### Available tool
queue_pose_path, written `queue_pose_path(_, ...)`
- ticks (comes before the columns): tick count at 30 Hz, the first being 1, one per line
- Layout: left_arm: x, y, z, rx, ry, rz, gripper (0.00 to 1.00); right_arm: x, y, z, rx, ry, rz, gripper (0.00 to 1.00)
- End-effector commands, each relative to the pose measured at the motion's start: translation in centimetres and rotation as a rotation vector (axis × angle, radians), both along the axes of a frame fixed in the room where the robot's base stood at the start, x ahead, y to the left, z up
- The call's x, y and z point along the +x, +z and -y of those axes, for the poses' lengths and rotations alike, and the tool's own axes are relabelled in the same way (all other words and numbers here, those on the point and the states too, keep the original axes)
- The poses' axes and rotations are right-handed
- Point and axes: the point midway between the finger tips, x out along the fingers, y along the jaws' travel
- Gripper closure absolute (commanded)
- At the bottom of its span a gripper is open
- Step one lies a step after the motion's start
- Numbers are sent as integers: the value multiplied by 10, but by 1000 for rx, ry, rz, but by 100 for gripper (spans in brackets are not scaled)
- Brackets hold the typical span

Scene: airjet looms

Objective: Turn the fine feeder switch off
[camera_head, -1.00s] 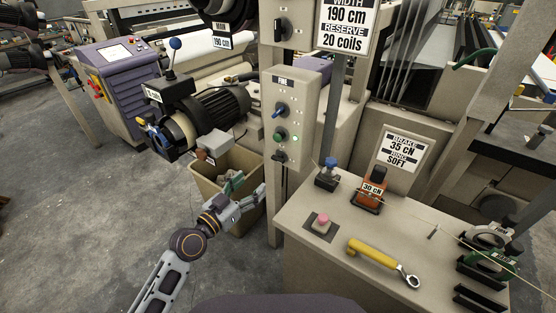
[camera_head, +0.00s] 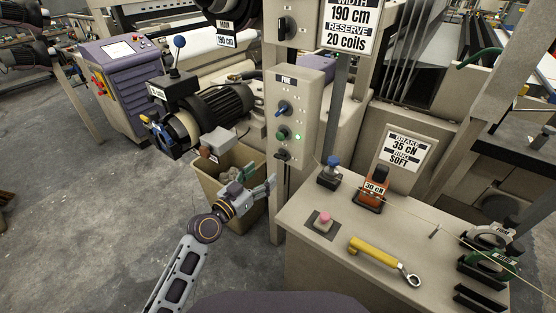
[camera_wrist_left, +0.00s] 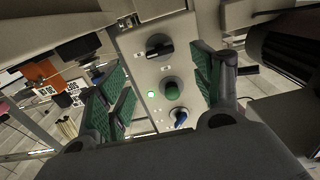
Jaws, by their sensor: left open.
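The FINE feeder control box (camera_head: 310,95) is on a post in the head view. It has a blue switch knob (camera_head: 283,109), a green button (camera_head: 282,134) with a lit green lamp (camera_head: 297,137), and a black knob (camera_head: 283,155) at the bottom. The left wrist view shows the box inverted, with the black knob (camera_wrist_left: 158,46), green button (camera_wrist_left: 172,90), lit lamp (camera_wrist_left: 151,94) and blue knob (camera_wrist_left: 180,117) between the fingers. My left gripper (camera_head: 259,182) is open and empty, below and left of the box, apart from it. My right gripper is out of view.
The feeder motor (camera_head: 215,108) sits left of the box, above a beige bin (camera_head: 208,185) close to my left gripper. A table (camera_head: 300,255) at right holds a pink button (camera_head: 324,217) and a yellow-handled wrench (camera_head: 375,252). Open floor lies at left.

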Motion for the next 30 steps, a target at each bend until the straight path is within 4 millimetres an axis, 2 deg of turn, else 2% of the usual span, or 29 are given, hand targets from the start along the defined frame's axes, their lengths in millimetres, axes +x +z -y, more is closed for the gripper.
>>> queue_pose_path(18,49,1,36,-2,-1,1,34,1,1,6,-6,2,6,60)
queue_pose_path(30,75,1,54,-1,0,2,34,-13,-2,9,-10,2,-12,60)
